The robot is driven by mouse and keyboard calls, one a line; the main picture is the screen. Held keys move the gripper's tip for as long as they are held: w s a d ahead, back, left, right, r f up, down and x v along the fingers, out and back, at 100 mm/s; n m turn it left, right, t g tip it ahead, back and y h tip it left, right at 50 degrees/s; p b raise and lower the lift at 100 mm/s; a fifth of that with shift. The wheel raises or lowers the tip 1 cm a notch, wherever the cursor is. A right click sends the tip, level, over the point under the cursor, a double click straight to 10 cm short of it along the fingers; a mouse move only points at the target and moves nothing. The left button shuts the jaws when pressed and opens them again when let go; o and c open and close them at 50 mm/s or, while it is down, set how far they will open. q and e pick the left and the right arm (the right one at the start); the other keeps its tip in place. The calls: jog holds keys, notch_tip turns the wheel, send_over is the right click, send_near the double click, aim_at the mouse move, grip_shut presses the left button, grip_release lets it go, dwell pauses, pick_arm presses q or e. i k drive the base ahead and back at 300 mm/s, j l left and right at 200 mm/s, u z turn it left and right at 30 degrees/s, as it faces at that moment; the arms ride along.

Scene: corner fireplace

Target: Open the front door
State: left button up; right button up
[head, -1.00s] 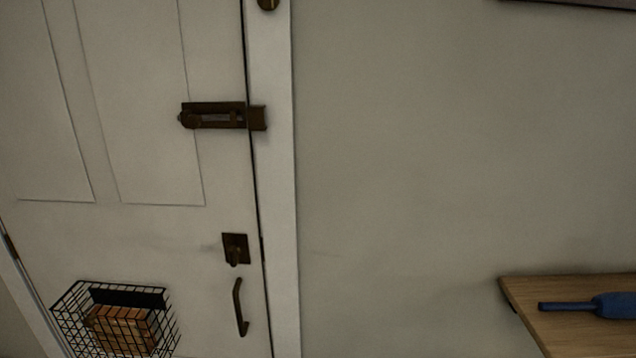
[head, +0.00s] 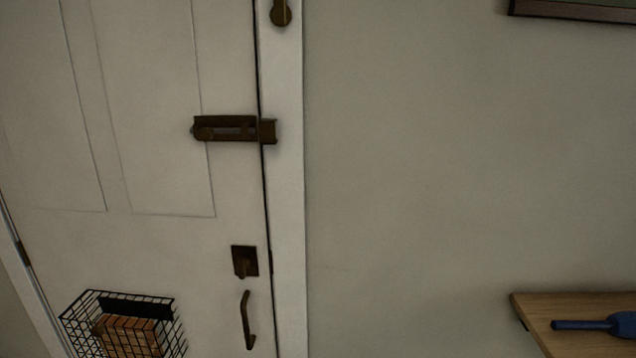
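The white panelled front door (head: 150,235) fills the left of the head view and stands shut against its frame (head: 290,200). A dark brown slide bolt (head: 226,129) is mounted near the door's right edge and meets a keeper (head: 268,131) on the frame. I cannot tell for sure whether the bolt is engaged. Below it are a square lock plate with a thumb turn (head: 244,262) and a curved pull handle (head: 247,320). Another brass-brown fitting (head: 281,12) sits on the frame at the top. Neither of my grippers shows.
A black wire basket (head: 125,325) with a brownish block-like item inside hangs low on the door. A wooden shelf or table (head: 580,345) at lower right holds a blue long-handled object (head: 610,325). A picture frame edge (head: 575,12) shows at upper right. The wall between is bare.

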aim_at(106, 184)
jog(key=u, duration=1.3)
